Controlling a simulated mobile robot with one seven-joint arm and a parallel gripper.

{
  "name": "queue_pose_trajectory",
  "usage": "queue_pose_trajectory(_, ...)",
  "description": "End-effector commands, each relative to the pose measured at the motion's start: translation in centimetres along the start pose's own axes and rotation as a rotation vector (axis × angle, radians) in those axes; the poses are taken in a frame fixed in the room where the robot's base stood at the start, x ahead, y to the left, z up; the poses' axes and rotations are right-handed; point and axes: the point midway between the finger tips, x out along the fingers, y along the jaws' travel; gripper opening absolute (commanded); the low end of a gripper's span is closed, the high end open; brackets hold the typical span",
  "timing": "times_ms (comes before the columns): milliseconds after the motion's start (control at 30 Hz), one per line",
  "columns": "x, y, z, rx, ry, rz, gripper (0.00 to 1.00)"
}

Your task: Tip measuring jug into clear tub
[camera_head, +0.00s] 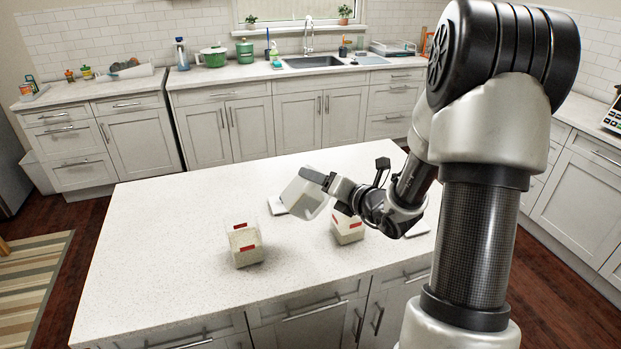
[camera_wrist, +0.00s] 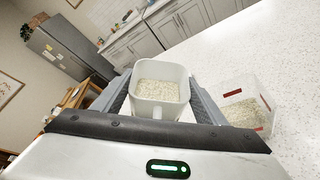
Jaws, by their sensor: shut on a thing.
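The white measuring jug (camera_head: 304,197) is held above the island top and looks tilted in the head view. In the wrist view the jug (camera_wrist: 160,106) shows its open top, with pale grains inside. My gripper (camera_head: 322,181) is shut on it. One clear tub (camera_head: 244,246) with red marks stands on the island, front left of the jug. A second clear tub (camera_head: 347,228) stands below my gripper, partly hidden by it. A clear tub holding pale grains also shows at the right of the wrist view (camera_wrist: 245,110); I cannot tell which one it is.
A flat pale item (camera_head: 277,206) lies on the island (camera_head: 150,240) behind the jug, partly hidden. Another (camera_head: 418,229) lies by my arm. The island's left side is clear. Counters with a sink (camera_head: 313,62) and a green pot (camera_head: 214,56) stand along the back wall.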

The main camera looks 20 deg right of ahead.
Motion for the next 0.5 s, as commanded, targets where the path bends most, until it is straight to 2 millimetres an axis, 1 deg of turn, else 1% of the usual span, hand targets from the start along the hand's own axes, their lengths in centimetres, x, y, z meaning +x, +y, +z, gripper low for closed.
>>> queue_pose_trajectory(33,-0.1,-0.4,0.5,0.011,-0.004,0.005,0.07)
queue_pose_trajectory(200,-0.4,-1.8,1.3,0.051,-0.004,0.021,0.07)
queue_pose_trajectory(500,-0.8,-4.6,2.2,0.175,-0.004,0.072,0.07)
